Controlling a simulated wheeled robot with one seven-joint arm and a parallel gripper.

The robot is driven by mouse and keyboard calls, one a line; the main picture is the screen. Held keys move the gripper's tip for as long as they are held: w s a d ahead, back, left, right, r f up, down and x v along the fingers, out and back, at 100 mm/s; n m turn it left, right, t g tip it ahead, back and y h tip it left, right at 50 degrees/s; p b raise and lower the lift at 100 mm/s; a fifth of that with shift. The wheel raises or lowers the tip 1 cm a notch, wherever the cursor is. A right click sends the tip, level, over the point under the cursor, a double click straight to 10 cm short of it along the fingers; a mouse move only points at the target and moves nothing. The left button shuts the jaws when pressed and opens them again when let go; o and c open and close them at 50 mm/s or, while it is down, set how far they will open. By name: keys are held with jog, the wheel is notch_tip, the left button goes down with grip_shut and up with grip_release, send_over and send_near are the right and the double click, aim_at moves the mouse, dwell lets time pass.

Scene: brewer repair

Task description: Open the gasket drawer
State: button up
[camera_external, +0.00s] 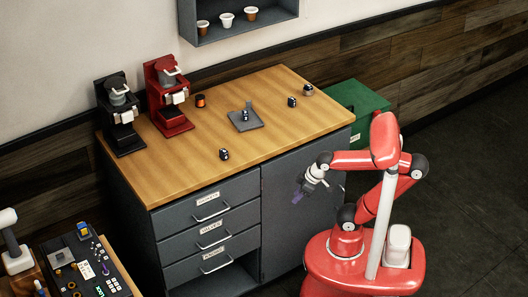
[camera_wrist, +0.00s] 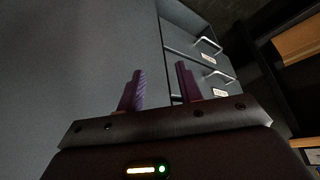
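The grey cabinet (camera_external: 258,215) has a stack of three drawers, a top drawer (camera_external: 185,215), a middle drawer (camera_external: 187,245) and a bottom drawer (camera_external: 190,268). Each has a pale bar handle and a white label too small to read surely, so I cannot tell which is the gasket drawer. All three look shut. My gripper (camera_external: 303,193) is in front of the cabinet door, right of the drawers, apart from the handles. In the wrist view its two purple fingers (camera_wrist: 160,80) are spread and empty. Two drawer handles (camera_wrist: 208,45) show beyond them there, up and to the right.
The wooden top (camera_external: 185,165) holds a black brewer (camera_external: 118,115), a red brewer (camera_external: 166,95), a grey plate (camera_external: 240,124) and several small parts. A green bin (camera_external: 358,100) stands right of the cabinet. A tool panel (camera_external: 85,270) is at lower left. An open bay lies below the drawers.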

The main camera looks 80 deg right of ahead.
jog(key=r, duration=2.2)
jog(key=shift+w, duration=0.3)
jog(key=shift+c, duration=0.5)
jog(key=w+a+n+h+b, duration=0.1)
jog(key=w+h, duration=0.1)
jog(key=w, duration=0.3)
jog(key=w+a+n+h+b, duration=0.1)
jog(key=w+a+n+h, duration=0.1)
jog(key=w, duration=0.3)
jog(key=w+a+f+n+h+b, duration=0.1)
jog(key=w+n+h+b, duration=0.1)
jog(key=w, duration=0.4)
jog(key=shift+a, duration=0.2)
jog(key=w+a+n+t+h+b, duration=0.2)
jog(key=w+a+t+h, duration=0.1)
jog(key=a, duration=0.8)
jog(key=w+a+n+t+h+b, duration=0.1)
jog(key=w+a+n+t+h, duration=0.2)
jog(key=a, duration=0.7)
jog(key=m+y, duration=0.1)
send_near(215, 214)
jog(key=r+x, duration=0.1)
jog(key=x, duration=0.2)
jog(key=shift+g, duration=0.3)
jog(key=x, duration=0.3)
jog(key=f+x, duration=0.1)
jog(key=x, duration=0.3)
jog(key=shift+w+d+f, duration=0.15)
